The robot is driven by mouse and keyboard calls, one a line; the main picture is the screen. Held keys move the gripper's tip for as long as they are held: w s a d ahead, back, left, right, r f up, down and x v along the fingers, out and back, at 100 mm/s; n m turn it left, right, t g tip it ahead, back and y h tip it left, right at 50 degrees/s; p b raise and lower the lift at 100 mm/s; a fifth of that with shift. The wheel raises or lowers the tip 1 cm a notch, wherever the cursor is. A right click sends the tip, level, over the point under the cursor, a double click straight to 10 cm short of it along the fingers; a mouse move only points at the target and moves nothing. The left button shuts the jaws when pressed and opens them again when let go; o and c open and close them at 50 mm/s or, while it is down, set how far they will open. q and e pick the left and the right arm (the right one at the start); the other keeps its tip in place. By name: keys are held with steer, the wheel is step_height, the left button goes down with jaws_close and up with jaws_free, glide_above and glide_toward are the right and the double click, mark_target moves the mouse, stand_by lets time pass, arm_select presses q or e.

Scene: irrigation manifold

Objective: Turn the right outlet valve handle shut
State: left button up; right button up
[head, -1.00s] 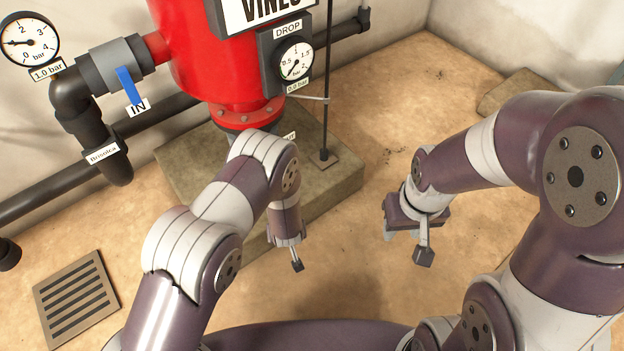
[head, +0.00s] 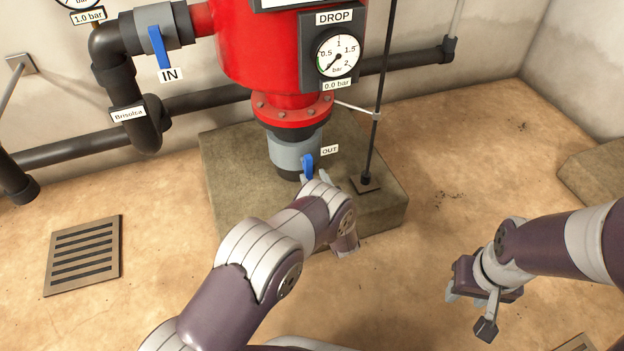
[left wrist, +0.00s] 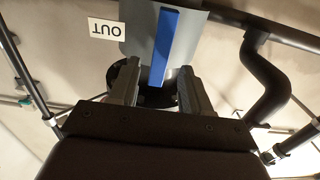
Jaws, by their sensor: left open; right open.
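The outlet valve is a grey body (head: 292,153) under the red tank, with a blue handle (head: 307,166) and an OUT label (head: 330,150). In the left wrist view the blue handle (left wrist: 165,40) runs up and down the picture, its lower end between my left fingers. My left gripper (left wrist: 158,70) is open around that end, with gaps at both sides. In the head view its fingers (head: 313,179) are just below the handle, partly hidden by my wrist. My right gripper (head: 478,296) is open and empty over the floor at the right. No second outlet valve shows.
A concrete plinth (head: 235,195) lies under the tank (head: 262,60). A thin black rod (head: 378,110) stands right of the valve. The inlet valve with its blue handle (head: 159,47) is at upper left. A floor drain (head: 84,262) lies left. Floor around my right gripper is clear.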

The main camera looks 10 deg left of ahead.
mark_target(310, 169)
arm_select(q)
steer(key=b+x, duration=0.1)
steer(key=x, duration=0.1)
steer(key=shift+w+a+f, duration=0.1)
steer(key=shift+w+a, duration=0.05)
steer(key=shift+w, duration=0.1)
steer(key=shift+w+a, duration=0.15)
steer(key=shift+w, duration=0.05)
jaws_close()
arm_select(e)
steer(key=shift+f, duration=0.8)
